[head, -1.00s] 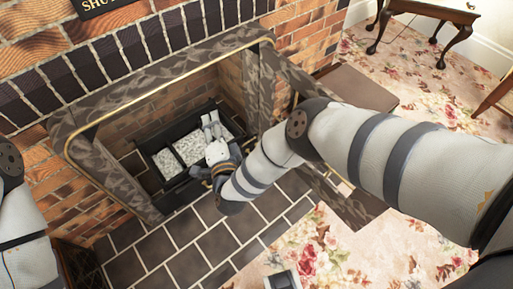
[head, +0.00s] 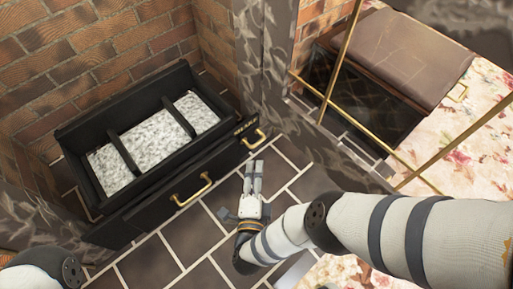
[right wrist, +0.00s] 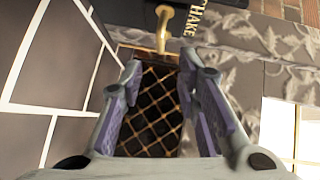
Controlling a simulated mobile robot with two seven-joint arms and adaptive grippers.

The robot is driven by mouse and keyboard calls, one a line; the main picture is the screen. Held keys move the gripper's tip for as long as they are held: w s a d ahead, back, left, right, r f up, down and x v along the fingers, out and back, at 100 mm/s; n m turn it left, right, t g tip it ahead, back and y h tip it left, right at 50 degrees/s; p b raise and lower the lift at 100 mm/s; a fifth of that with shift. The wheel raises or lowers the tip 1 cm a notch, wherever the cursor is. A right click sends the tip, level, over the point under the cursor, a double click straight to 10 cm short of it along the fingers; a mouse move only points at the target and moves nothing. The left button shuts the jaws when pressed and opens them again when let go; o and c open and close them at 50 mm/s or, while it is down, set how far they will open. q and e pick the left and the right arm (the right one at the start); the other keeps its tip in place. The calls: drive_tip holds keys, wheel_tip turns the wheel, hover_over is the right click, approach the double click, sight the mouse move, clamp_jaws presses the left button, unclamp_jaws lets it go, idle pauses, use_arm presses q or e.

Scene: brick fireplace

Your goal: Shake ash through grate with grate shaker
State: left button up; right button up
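A black grate box (head: 118,219) sits in the fireplace, with grey-white ash (head: 152,140) between its dark crossbars. A small brass handle (head: 256,138) sticks out at its right front corner, beside a label (head: 246,126). In the right wrist view the brass handle (right wrist: 163,28) hangs beside gold letters reading "HAKE", with the first letter cut off or hidden. My right gripper (head: 254,166) is just in front of this handle, apart from it. Its fingers (right wrist: 159,75) are open and empty, pointing towards the handle. My left gripper is out of view.
A larger brass handle (head: 191,190) is on the front of the grate box, left of my right gripper. The dark tiled hearth (head: 190,236) is clear there. A brass-edged, marble-patterned surround (head: 285,40) and a brown box-like piece (head: 405,55) stand to the right.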

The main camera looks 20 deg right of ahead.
drive_tip(key=b+x, duration=0.3)
drive_tip(key=x, duration=0.6)
drive_tip(key=shift+w, duration=0.3)
drive_tip(key=shift+d, duration=0.1)
drive_tip(key=shift+c, duration=0.6)
clamp_jaws()
